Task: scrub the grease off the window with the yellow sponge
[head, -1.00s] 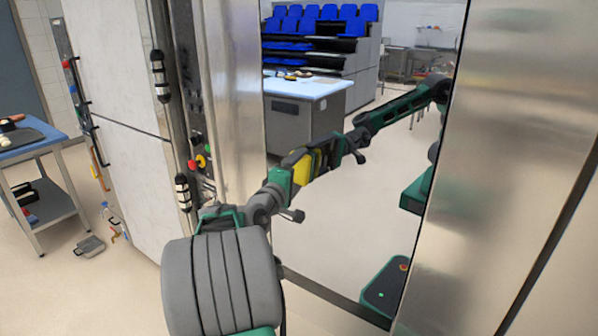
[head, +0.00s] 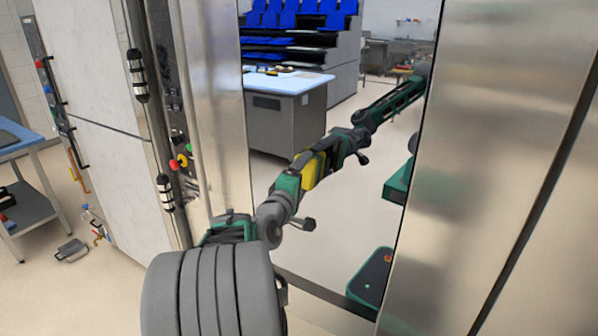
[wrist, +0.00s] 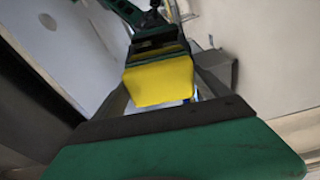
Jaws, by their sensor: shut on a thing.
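The window (head: 345,235) is a tall, mirror-like pane between two metal uprights, and it reflects my arm and the room. My gripper (head: 294,180) is shut on the yellow sponge (head: 310,172), which points at the pane. The sponge and its reflection meet closely, so it is at or very near the glass; I cannot tell if it touches. In the wrist view the yellow sponge (wrist: 160,82) shows ahead between the grey fingers, with the reflected arm beyond it. I cannot make out any grease on the window.
A brushed metal panel (head: 470,150) stands close on the right. A metal upright (head: 215,110) with red, yellow and green knobs (head: 182,160) beside it is on the left. A blue-topped trolley (head: 28,185) stands far left. A blue-topped table (head: 290,85) and blue seats show in the pane.

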